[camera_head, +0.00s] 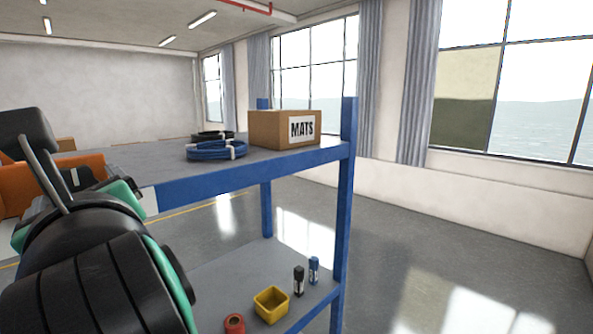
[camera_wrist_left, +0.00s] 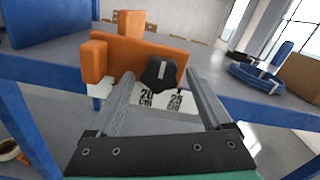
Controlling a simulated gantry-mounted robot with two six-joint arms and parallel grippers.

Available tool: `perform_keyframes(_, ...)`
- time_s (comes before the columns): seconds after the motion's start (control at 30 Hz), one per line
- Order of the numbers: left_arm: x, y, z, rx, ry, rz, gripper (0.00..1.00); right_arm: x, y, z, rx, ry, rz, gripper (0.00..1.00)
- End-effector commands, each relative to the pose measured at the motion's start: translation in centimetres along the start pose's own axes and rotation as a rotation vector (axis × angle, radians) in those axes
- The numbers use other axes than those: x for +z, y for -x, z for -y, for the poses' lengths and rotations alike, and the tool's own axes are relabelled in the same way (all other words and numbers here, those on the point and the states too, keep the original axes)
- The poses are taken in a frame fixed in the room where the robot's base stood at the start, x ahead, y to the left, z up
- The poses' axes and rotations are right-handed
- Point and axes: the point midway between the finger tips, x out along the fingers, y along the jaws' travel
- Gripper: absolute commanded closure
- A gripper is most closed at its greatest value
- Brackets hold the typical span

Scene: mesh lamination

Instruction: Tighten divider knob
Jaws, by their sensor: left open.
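The orange divider (camera_wrist_left: 120,50) stands on the blue-edged shelf in the left wrist view. The divider also shows at the left edge of the head view (camera_head: 88,162), partly hidden by my arm. The black divider knob (camera_wrist_left: 160,72), with a pale bar on its face, sits on the divider's near side. My left gripper (camera_wrist_left: 160,76) is open, with the knob between its two grey fingertips and gaps visible on both sides. Whether the fingertips reach as deep as the knob is hard to tell. My right gripper is in neither view.
Coiled blue cable (camera_head: 216,150) and a MATS box (camera_head: 275,130) lie on the top shelf. The lower shelf holds a yellow bin (camera_head: 271,304), a red roll (camera_head: 234,323) and two small bottles.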

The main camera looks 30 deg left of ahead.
Motion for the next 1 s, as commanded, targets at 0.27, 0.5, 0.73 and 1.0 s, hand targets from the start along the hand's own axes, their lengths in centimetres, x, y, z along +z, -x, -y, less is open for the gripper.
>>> perform_keyframes(0.27,-0.01,0.04,0.02,0.000,0.000,0.000,0.41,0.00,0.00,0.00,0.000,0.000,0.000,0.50)
perform_keyframes(0.5,-0.01,0.06,0.01,0.000,0.000,0.000,0.84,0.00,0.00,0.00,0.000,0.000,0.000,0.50)
perform_keyframes(0.73,0.00,0.07,0.01,0.000,-0.002,0.000,1.00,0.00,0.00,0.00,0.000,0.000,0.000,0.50)
perform_keyframes(1.0,0.04,0.07,0.00,0.000,-0.065,0.001,1.00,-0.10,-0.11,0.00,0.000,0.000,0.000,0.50)
